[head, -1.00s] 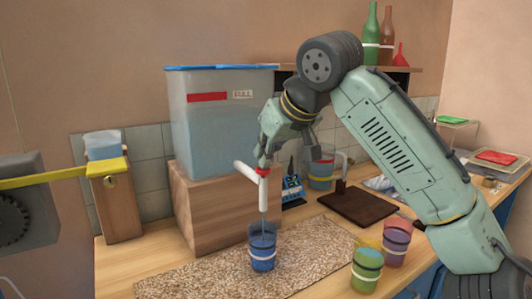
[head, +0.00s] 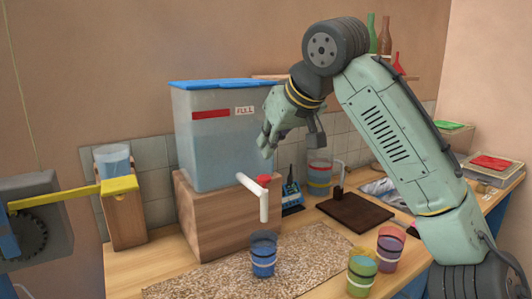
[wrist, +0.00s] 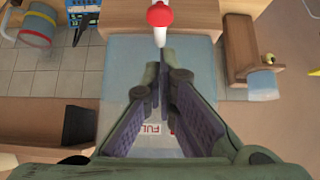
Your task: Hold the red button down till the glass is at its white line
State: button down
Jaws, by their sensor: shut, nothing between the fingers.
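The red button (head: 263,180) sits on top of the white tap (head: 264,205) below the water tank. It also shows at the top of the wrist view (wrist: 160,15). The glass (head: 263,246) stands upright on the speckled mat under the spout, with blue in its lower part and a pale line around it. I cannot tell exactly how the water level compares with the line. No stream shows from the spout. My gripper (head: 268,148) is shut and empty, above the button and apart from it; its fingers show in the wrist view (wrist: 163,68). The glass is hidden in the wrist view.
The tank (head: 225,150) stands on a wooden block (head: 225,225) behind the tap. Coloured glasses, one green (head: 361,274) and one red and purple (head: 389,249), stand at the right. A dark board (head: 355,211) lies behind them. The speckled mat (head: 205,282) is otherwise clear.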

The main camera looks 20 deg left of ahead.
jog(key=v, duration=0.7)
jog(key=shift+d+b, duration=0.15)
jog(key=shift+b, duration=0.3)
jog(key=shift+w, duration=0.1)
